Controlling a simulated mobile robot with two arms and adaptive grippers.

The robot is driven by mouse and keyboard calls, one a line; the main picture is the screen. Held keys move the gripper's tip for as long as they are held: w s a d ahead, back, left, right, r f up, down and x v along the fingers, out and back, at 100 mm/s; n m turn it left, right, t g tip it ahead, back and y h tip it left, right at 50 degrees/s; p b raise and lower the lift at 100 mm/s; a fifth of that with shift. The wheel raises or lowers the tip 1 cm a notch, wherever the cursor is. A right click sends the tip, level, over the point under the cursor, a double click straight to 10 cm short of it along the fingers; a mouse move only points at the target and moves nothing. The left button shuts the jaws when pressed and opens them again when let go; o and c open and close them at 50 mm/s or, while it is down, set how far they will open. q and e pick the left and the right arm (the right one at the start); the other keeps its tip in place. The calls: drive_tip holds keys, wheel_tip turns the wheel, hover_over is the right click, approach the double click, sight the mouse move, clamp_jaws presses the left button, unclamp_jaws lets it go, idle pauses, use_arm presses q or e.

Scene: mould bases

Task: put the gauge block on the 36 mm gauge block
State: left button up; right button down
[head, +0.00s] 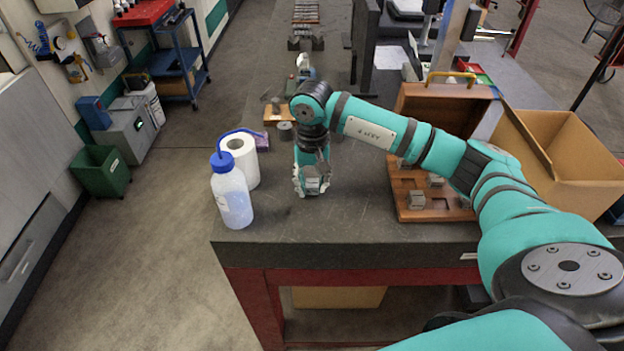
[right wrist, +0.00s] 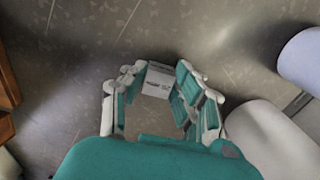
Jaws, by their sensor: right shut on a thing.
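My right gripper (head: 312,188) points down low over the front left part of the dark bench top. It is shut on a small grey gauge block (head: 313,185). In the right wrist view the block (right wrist: 158,82) sits between the fingertips, with small dark print on its face, too small to read. I cannot tell whether another block is under it. More grey blocks, among them a front one (head: 417,200) and one behind it (head: 435,180), sit in the open wooden case (head: 402,213). I cannot tell which block is the 36 mm one. My left gripper is not in view.
A wash bottle (head: 232,196) with a blue cap and a white paper roll (head: 246,166) stand left of my right gripper. A small wooden stand (head: 272,116) is behind. An open cardboard box (head: 570,150) is at the right. Bare bench lies between gripper and case.

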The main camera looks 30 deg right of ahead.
drive_tip(key=shift+f, duration=0.1)
drive_tip(key=c, duration=1)
unclamp_jaws()
